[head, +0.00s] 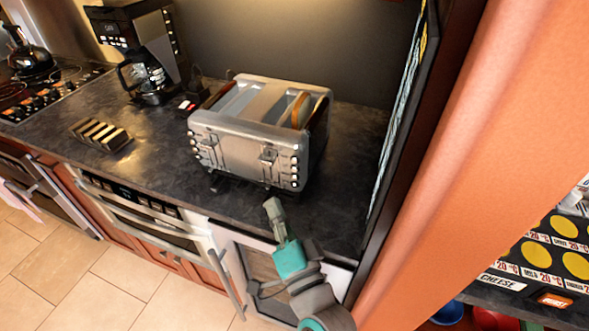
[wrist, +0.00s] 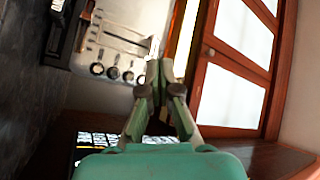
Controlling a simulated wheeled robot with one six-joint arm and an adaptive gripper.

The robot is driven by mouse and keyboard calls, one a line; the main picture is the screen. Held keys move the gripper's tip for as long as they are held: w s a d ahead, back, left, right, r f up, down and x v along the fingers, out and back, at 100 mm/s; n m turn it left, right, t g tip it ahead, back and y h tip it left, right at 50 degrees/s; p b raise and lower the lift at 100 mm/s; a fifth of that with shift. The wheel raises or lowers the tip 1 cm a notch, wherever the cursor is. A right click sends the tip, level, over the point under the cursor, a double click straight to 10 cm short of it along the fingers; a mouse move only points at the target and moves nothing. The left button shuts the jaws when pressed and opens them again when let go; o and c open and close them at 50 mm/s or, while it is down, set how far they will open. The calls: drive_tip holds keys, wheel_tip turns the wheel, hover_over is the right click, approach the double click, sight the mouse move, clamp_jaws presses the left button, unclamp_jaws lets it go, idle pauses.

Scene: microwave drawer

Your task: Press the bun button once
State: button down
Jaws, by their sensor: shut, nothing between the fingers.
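A silver toaster (head: 246,140) stands on the dark counter, with bread showing in its right slot. Small round buttons run in columns on its front face, one column at the right edge (head: 295,169) and one at the left; their labels are too small to read, so I cannot tell which is the bun button. My gripper (head: 271,205) is shut and empty, in front of and below the toaster's right front side, apart from it.
A coffee maker (head: 146,52) stands at the back left, and a metal rack (head: 100,134) lies left of the toaster. A dark upright panel (head: 400,110) and an orange wall (head: 470,140) bound the right side.

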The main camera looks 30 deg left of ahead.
drive_tip(key=w+a, duration=0.1)
drive_tip(key=w, duration=0.6)
drive_tip(key=shift+a, duration=0.35)
drive_tip(key=shift+w, duration=0.15)
idle(1.1)
drive_tip(key=shift+w+a, duration=0.1)
drive_tip(key=shift+w, duration=0.15)
drive_tip(key=shift+w+a, duration=0.1)
drive_tip(key=shift+w, duration=0.3)
idle(0.7)
drive_tip(key=shift+s, duration=0.1)
drive_tip(key=shift+s+d, duration=0.25)
drive_tip(key=shift+s, duration=0.45)
drive_tip(key=s, duration=0.2)
drive_tip(key=s+d, duration=0.1)
drive_tip(key=s, duration=0.2)
idle(0.6)
